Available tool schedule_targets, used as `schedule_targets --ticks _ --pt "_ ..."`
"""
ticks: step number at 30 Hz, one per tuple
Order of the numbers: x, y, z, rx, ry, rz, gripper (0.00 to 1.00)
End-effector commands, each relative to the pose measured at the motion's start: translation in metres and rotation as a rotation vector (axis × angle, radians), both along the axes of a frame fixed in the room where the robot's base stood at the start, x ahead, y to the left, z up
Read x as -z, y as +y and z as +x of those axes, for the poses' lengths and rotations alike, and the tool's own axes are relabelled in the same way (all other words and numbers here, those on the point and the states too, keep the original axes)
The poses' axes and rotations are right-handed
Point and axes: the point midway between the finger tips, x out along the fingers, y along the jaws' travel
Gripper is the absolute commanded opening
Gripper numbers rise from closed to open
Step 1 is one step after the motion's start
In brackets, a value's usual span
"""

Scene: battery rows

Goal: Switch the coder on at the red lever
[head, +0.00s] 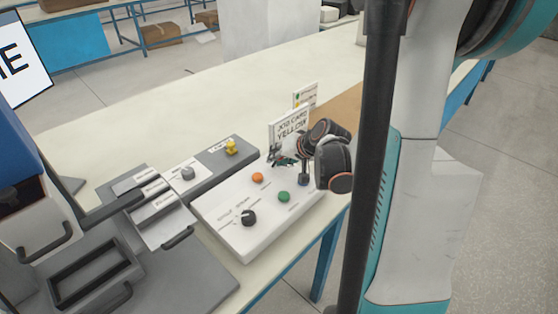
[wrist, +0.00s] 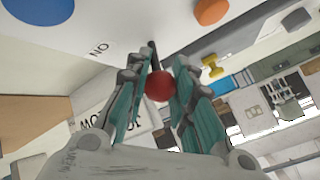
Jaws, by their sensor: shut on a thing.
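The red lever's ball knob (wrist: 159,86) sits between the two fingers of my gripper (wrist: 157,84) in the wrist view. Its dark stem runs up from the ball to the white panel, with an "ON" label beside it. The fingers close around the ball from both sides. In the head view my gripper (head: 281,158) is at the back of the white control box (head: 222,222), and it hides the lever there. The tilt of the lever is hard to judge.
The box carries an orange button (head: 257,178), a green button (head: 284,197), a blue button (head: 303,180) and a black knob (head: 249,217). A "YELLOW" card sign (head: 290,124) stands behind. A grey machine with trays (head: 165,222) is at left. The table's far part is clear.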

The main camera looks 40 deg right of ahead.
Motion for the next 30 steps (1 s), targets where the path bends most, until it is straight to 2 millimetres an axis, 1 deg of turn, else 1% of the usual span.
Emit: schedule_targets --ticks 16,17,18,19,30 --pt "0.0014 0.0009 -0.0022 -0.002 -0.021 0.004 0.00" --pt "0.0014 0.0009 -0.0023 -0.002 -0.021 0.004 0.29" --pt "0.0015 0.0009 -0.0023 -0.002 -0.021 0.004 0.38" --pt "0.0015 0.0008 -0.0023 -0.002 -0.021 0.004 0.45" --pt "0.0000 0.0001 -0.0025 -0.001 -0.022 0.004 0.46"
